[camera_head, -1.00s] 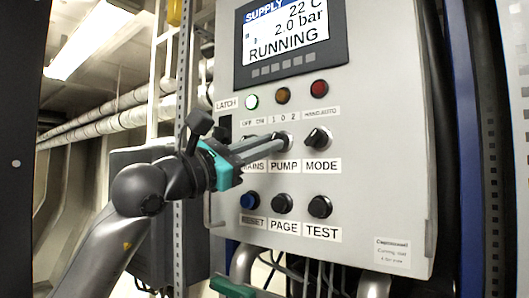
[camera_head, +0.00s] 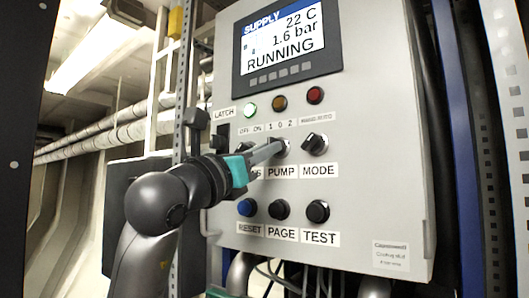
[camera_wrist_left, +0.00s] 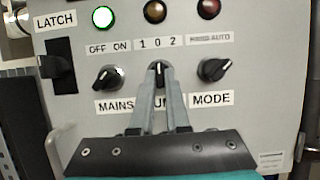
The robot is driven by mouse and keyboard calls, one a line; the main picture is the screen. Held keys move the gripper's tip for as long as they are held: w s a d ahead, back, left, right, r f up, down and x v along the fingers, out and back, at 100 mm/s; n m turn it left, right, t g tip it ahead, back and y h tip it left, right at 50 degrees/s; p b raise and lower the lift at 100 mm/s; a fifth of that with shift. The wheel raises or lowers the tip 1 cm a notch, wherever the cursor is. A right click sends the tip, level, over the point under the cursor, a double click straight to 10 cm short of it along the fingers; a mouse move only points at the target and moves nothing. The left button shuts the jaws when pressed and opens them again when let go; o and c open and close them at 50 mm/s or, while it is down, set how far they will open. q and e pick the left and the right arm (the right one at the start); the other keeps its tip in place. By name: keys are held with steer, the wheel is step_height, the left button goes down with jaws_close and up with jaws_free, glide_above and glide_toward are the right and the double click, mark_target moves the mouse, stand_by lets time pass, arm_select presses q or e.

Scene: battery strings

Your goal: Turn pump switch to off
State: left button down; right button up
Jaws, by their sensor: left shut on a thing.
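The pump switch (camera_wrist_left: 158,68) is a black rotary knob above the PUMP label (camera_head: 283,171), under the marks 1 0 2. In the wrist view its pointer stands about upright, towards the 0. My left gripper (camera_wrist_left: 160,78) has its two grey fingers on either side of the knob and is shut on it. In the head view the left gripper (camera_head: 277,149) comes in from the left and hides most of the knob. My right gripper is not in view.
The mains switch (camera_wrist_left: 107,77) is left of the pump switch and the mode switch (camera_head: 314,144) right of it. RESET (camera_head: 246,207), PAGE (camera_head: 279,209) and TEST (camera_head: 317,211) buttons sit below. The display (camera_head: 285,40) reads 1.6 bar, RUNNING. The green lamp (camera_head: 250,110) is lit.

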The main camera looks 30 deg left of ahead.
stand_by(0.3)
arm_select(q)
steer(key=c, duration=0.9)
jaws_free()
steer(key=b+v, duration=0.5)
steer(key=v, duration=1)
steer(key=shift+s+b, duration=0.2)
steer(key=shift+b, duration=0.15)
steer(key=shift+w, duration=0.1)
